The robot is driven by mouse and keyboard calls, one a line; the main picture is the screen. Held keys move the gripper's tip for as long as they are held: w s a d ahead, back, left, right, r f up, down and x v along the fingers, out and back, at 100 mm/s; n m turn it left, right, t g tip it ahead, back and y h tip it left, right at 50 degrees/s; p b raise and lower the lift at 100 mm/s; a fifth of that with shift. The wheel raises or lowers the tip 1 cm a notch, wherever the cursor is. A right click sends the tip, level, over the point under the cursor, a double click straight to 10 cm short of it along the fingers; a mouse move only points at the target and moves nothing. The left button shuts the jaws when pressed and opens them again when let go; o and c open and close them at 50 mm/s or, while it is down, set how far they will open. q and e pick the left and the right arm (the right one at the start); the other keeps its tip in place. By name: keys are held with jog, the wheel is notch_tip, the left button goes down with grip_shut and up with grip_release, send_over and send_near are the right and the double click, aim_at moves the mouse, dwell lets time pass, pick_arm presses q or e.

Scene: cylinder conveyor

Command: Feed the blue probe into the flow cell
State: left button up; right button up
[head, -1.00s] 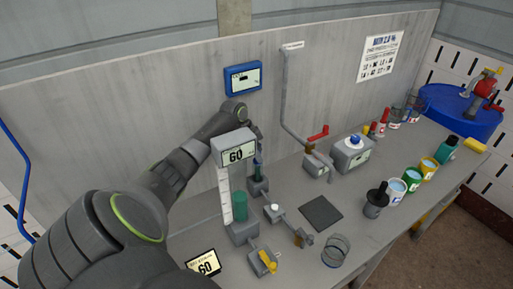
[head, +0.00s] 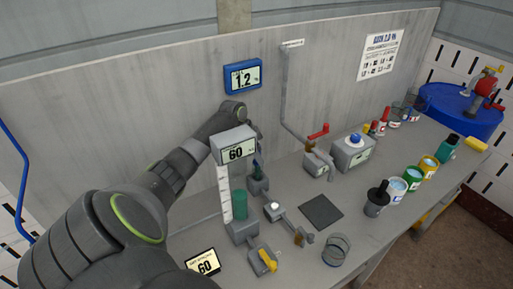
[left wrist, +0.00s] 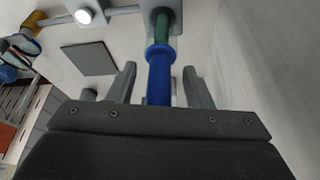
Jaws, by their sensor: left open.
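The blue probe (left wrist: 158,85) stands between the two fingers of my left gripper (left wrist: 160,85) in the left wrist view. The fingers are spread, with a gap on each side of the probe. The probe's wide blue collar sits at the mouth of the flow cell (left wrist: 162,25), a clear tube with green inside. In the head view the flow cell's grey base (head: 258,187) stands behind the column with the 60 display. My left gripper (head: 256,140) is mostly hidden there by that display. My right gripper is not in view.
The blue wall display (head: 243,77) reads 1.2. A valve with a red handle (head: 318,132) and several paint cups (head: 397,189) stand to the right. A dark mat (head: 321,211) lies bare.

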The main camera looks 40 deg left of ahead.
pick_arm(q)
jog(key=b+v, duration=0.2)
jog(key=v, duration=0.5)
dwell(0.5)
